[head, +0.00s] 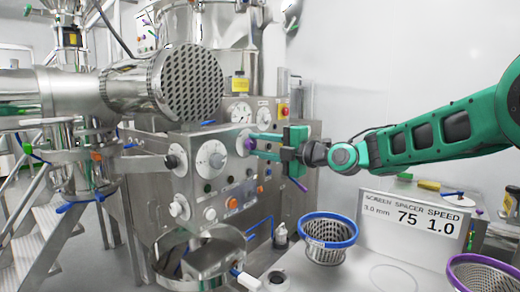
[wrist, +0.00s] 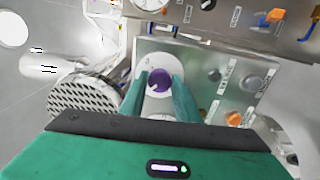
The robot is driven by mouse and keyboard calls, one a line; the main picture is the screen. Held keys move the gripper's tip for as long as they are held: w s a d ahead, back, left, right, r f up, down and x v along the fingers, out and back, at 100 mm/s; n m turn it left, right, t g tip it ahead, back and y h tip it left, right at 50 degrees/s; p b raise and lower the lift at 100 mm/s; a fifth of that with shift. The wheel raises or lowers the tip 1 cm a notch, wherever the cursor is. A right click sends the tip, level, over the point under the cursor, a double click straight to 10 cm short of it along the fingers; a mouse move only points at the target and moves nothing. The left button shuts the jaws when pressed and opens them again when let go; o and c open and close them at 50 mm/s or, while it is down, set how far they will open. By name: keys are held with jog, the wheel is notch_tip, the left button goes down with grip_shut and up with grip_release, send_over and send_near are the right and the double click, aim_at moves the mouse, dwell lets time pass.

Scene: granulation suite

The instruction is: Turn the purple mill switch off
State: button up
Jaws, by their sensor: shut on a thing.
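The purple mill switch (wrist: 160,79) is a round knob on a white dial plate, on the grey control panel (wrist: 212,60). My gripper (wrist: 159,84) has its two green fingers on either side of the knob, shut on it. In the head view, my gripper (head: 252,143) reaches in from the right to the panel face. The switch (head: 246,143) shows there as a small purple patch, mostly hidden by the fingers. I cannot read which setting it points to.
A white dial (head: 211,158) and several buttons sit near the switch. A large perforated steel drum (head: 188,85) juts out at left. A blue-rimmed basket (head: 328,232) and a sign (head: 413,223) stand on the bench below my arm.

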jog(key=shift+s+a+f, duration=0.1)
jog(key=shift+f, duration=0.15)
jog(key=o, duration=1)
jog(key=shift+o, duration=0.2)
jog(key=shift+r, duration=0.1)
jog(key=shift+s+d, duration=0.15)
jog(key=shift+d, duration=0.2)
jog(key=v, duration=1)
